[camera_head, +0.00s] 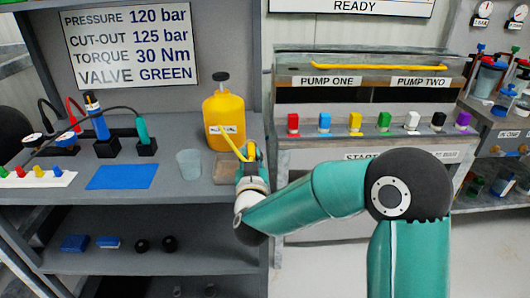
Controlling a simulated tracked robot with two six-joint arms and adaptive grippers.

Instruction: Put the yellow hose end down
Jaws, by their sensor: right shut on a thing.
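My right arm reaches in from the lower right, and its gripper (249,158) is at the right end of the grey bench. It is shut on the yellow hose end (250,149), mostly hidden by the fingers. A yellow hose (234,147) runs down to it from the front of the yellow jug (224,117), which stands upright with a black cap. A small brownish square pad or tray (226,168) lies just left of the gripper. I cannot tell whether the hose end touches the bench. My left gripper is not in view.
A clear cup (189,164) stands left of the jug. A blue mat (122,177) lies farther left, near black stands with tools (102,126). The pump cabinet (375,133) with coloured switches stands right of the bench. The bench front is clear between mat and cup.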

